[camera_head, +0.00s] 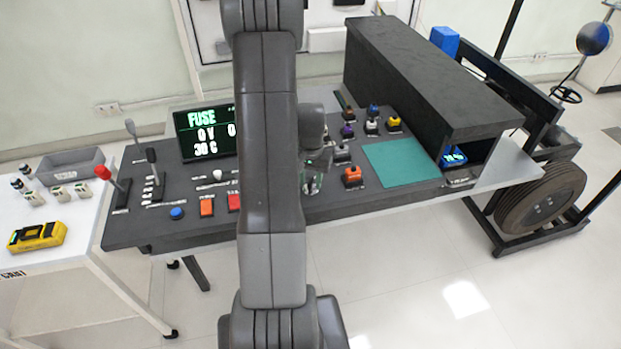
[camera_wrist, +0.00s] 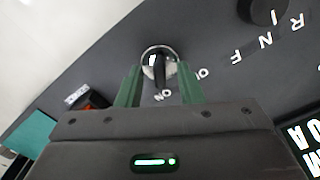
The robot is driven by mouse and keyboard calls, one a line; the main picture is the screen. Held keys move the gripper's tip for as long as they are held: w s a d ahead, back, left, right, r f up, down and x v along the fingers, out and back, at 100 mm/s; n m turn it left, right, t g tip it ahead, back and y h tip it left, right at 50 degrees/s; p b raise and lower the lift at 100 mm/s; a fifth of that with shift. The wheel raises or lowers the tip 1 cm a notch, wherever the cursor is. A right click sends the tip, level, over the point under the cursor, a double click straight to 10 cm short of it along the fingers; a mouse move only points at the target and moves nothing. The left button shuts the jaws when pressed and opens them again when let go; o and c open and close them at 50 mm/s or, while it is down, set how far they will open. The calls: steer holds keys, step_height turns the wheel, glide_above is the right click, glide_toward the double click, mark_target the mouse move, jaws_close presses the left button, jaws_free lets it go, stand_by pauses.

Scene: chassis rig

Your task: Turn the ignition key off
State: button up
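The ignition key (camera_wrist: 159,70) shows in the wrist view as a dark grip in a round silver lock on the dark panel. The grip points down in the picture, towards the white "ON" letters; a second, partly hidden label sits to their right. My gripper (camera_wrist: 161,80) has its two green fingers spread on either side of the key, with a gap visible on both sides. In the head view my gripper (camera_head: 314,180) is low over the console, partly behind my arm. The key cannot be made out there.
A dark knob (camera_wrist: 263,10) with letters R, N, F is near the key. The console (camera_head: 190,225) carries several buttons, levers and a screen (camera_head: 206,132) reading "FUSE". A green mat (camera_head: 402,162) and dark box (camera_head: 420,75) lie right of my gripper.

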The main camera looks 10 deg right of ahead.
steer(key=shift+f, duration=0.2)
jaws_close()
steer(key=shift+n, duration=0.3)
steer(key=shift+f+n+b, duration=0.1)
steer(key=shift+n+b, duration=0.7)
steer(key=shift+b, duration=0.05)
steer(key=n+b, duration=0.1)
steer(key=n, duration=0.2)
steer(key=shift+n+b, duration=0.35)
steer(key=shift+n, duration=0.05)
steer(key=n+b, duration=0.1)
steer(key=n, duration=0.4)
steer(key=shift+d+n+b, duration=0.1)
steer(key=shift+n+b, duration=0.3)
